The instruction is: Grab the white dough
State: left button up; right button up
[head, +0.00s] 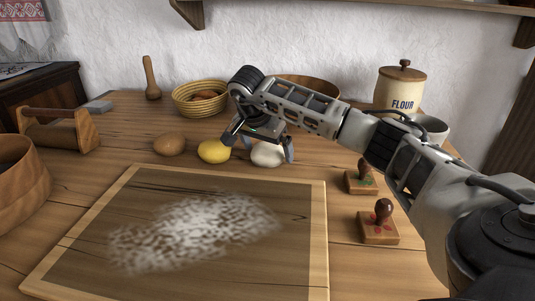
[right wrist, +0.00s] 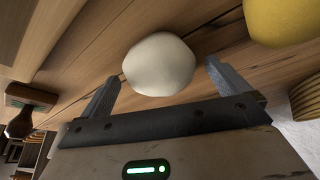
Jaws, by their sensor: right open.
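The white dough (head: 267,155) is a smooth, rounded lump on the wooden table, behind the board and right of the yellow dough (head: 214,151). My right gripper (head: 258,152) is open above it, and one finger shows on the dough's right side. In the right wrist view the white dough (right wrist: 159,64) lies just beyond and between the two spread fingertips of the gripper (right wrist: 160,75). I cannot tell whether either finger touches it. The yellow dough (right wrist: 284,20) is at the upper right there. My left gripper is not in view.
A brown dough lump (head: 169,144) sits left of the yellow one. A floured board (head: 317,230) fills the front. Two stamps (head: 379,226) (head: 361,178) stand to its right. A basket (head: 202,99), a wooden bowl (head: 309,84) and a flour jar (head: 401,88) stand behind.

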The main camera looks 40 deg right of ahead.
jog(key=c, duration=1.1)
jog(key=shift+r, duration=0.1)
